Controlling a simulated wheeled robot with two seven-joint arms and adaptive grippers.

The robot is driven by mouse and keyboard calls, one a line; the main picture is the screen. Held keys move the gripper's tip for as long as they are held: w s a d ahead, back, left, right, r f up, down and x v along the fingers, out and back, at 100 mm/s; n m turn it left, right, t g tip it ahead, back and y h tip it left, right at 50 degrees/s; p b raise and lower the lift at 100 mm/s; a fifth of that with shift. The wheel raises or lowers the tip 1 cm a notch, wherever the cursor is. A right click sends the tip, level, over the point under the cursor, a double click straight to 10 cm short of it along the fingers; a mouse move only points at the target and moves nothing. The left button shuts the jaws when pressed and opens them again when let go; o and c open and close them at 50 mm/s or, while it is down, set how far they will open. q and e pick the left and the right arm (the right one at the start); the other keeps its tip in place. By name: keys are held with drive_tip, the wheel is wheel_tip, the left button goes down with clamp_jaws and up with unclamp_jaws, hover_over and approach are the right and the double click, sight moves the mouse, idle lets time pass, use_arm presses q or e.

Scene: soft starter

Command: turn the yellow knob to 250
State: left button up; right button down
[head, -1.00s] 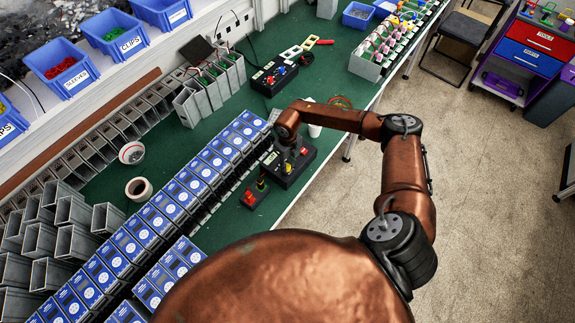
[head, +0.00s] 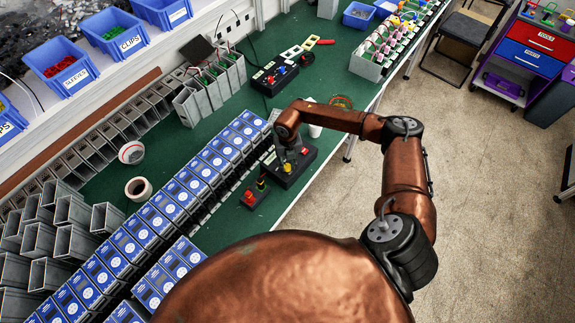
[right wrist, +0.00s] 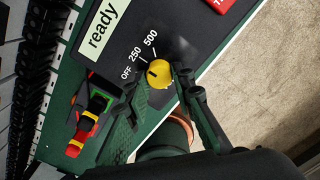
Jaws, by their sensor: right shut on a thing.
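The yellow knob (right wrist: 158,73) sits on the dark soft starter box (right wrist: 195,30), with the labels OFF, 250 and 500 around it. A dark mark on the knob's left side points roughly toward OFF. In the head view the knob (head: 287,168) shows at the near end of the box (head: 299,172), partly under my gripper. My right gripper (right wrist: 156,82) is shut on the knob, one finger on each side of it in the right wrist view. It also shows from above in the head view (head: 288,157). My left gripper is not in view.
A small box with red and yellow-green parts (head: 254,193) lies beside the starter. Rows of blue-labelled boxes (head: 185,195) stand close on the left. Another control box (head: 274,74) lies farther back. The bench's edge is close on the right.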

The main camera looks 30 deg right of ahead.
sight(288, 167)
idle(0.3)
drive_tip(key=c, duration=1.7)
unclamp_jaws()
drive_tip(key=shift+o, duration=0.2)
wheel_tip(288, 167, up, 12)
